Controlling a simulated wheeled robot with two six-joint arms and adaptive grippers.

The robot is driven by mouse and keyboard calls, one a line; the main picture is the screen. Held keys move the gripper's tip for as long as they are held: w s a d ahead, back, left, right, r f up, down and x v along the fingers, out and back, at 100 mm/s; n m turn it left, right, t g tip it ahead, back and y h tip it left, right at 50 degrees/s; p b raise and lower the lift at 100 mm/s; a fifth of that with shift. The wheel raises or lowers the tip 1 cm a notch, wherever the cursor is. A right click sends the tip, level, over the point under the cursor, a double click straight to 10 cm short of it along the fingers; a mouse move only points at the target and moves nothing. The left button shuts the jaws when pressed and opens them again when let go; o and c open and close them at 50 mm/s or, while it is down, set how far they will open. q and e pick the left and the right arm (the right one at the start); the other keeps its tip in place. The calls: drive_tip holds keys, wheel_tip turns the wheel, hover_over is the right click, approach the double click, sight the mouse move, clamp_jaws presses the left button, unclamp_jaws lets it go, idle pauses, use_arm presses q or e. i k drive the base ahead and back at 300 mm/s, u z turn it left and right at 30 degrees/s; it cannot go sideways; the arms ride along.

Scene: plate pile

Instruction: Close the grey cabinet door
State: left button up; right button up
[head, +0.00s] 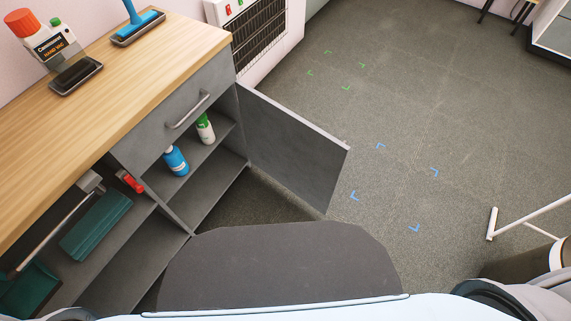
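The grey cabinet (183,124) with a wooden top stands at the left in the head view. Its grey door (292,148) is hinged at the cabinet's right side and stands wide open, swung out over the floor. The door's free edge points to the right, apart from my body. Inside the open compartment, a blue bottle (176,161) and a white bottle with a green cap (205,129) stand on the shelf. Neither of my grippers shows in this view.
A teal dustpan (97,224) is in the left compartment. A heater (258,35) stands behind the cabinet. The floor (440,110) right of the door is clear, with blue and green corner marks.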

sight(302, 158)
drive_tip(key=z, duration=0.05)
drive_tip(key=k, duration=0.1)
drive_tip(key=z, duration=1.85)
drive_tip(key=i, duration=3.1)
drive_tip(key=u, duration=4.35)
drive_tip(key=i, duration=0.5)
drive_tip(key=z, duration=2.05)
